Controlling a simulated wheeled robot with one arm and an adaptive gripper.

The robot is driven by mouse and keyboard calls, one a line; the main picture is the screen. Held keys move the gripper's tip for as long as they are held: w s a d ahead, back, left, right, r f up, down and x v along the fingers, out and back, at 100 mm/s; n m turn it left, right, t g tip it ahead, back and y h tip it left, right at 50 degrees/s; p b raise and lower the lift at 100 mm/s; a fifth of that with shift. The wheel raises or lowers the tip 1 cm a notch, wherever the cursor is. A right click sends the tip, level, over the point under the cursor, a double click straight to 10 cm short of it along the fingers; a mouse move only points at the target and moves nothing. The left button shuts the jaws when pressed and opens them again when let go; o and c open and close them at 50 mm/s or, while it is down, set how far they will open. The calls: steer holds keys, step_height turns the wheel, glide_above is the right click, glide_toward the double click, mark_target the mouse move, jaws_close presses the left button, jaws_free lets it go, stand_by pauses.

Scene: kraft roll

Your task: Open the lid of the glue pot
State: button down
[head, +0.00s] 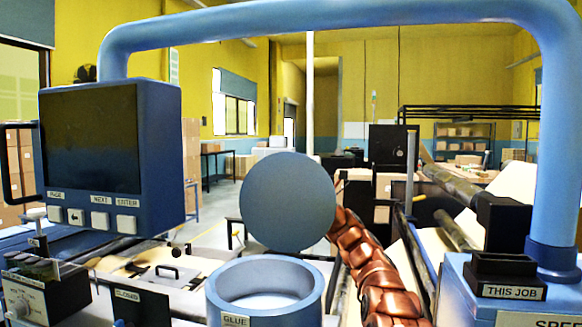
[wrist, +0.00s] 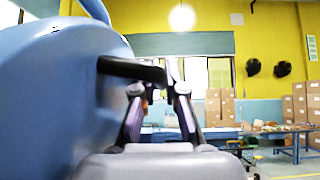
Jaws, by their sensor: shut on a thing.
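The glue pot (head: 265,304) is a round blue pot with a GLUE label, low in the middle of the head view, its mouth uncovered and its inside wall showing. Its lid (head: 290,202) is a flat blue-grey disc standing upright behind the mouth, swung up. In the wrist view the lid (wrist: 75,95) fills the left side, with a black handle (wrist: 125,69) sticking out from it. My gripper (wrist: 158,92) is at this handle, its fingers shut on it. In the head view the lid hides my gripper; only my copper-coloured arm shows at its right.
A screen box (head: 112,155) with buttons stands at left, under a blue tube frame (head: 330,14) arching overhead. A blue stand marked THIS JOB (head: 512,292) is at right. A CLOSED-labelled part (head: 128,295) lies left of the pot. Rollers and pale paper lie behind.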

mark_target(308, 189)
stand_by(0.3)
steer(key=c, duration=1.5)
jaws_free()
steer(key=shift+d+f, duration=0.1)
steer(key=shift+v, duration=2.1)
steer(key=shift+s+d+f, duration=0.1)
steer(key=shift+d+f, duration=0.15)
steer(key=shift+f, duration=0.3)
steer(key=shift+d+f, duration=0.25)
steer(key=shift+f, duration=0.25)
steer(key=shift+s+d+f, duration=0.2)
steer(key=shift+s+d, duration=0.05)
steer(key=shift+d, duration=0.2)
steer(key=shift+d, duration=0.1)
steer(key=shift+r, duration=0.1)
